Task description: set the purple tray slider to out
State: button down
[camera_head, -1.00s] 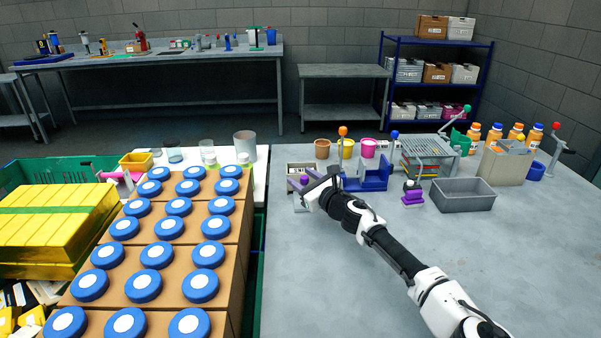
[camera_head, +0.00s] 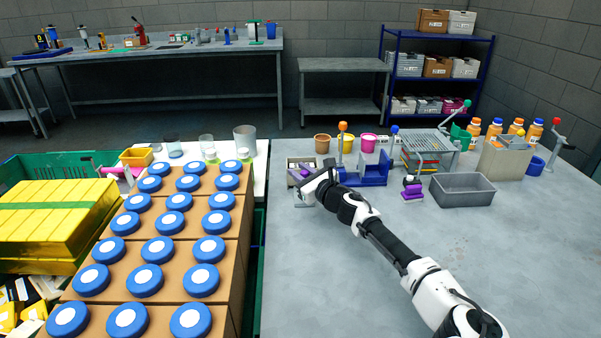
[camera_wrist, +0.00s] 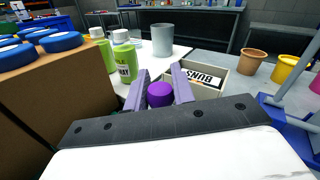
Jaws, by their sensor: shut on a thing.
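A round purple knob (camera_wrist: 160,94) shows in the wrist view between the two fingers of my gripper (camera_wrist: 160,90), which is shut on it. In the head view my gripper (camera_head: 305,176) is at a light grey box (camera_head: 293,161) near the table's left edge, and a bit of purple shows there. The slider's track and the rest of the tray are hidden behind my gripper.
A blue fixture (camera_head: 373,176) with orange and blue knobs stands right of my gripper. Brown, yellow and pink cups (camera_head: 369,143) stand behind. The front table is clear.

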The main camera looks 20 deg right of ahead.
jog(key=w+b, duration=0.1)
jog(key=w+d+b, duration=0.1)
jog(key=w+b, duration=0.3)
jog(key=shift+w+d+f, duration=0.15)
jog(key=shift+w+d, duration=0.25)
jog(key=shift+w, duration=0.05)
jog(key=c, duration=1.2)
grip_release()
jog(key=shift+s, duration=0.1)
jog(key=shift+b+v, duration=2.05)
jog(key=shift+v, duration=4.75)
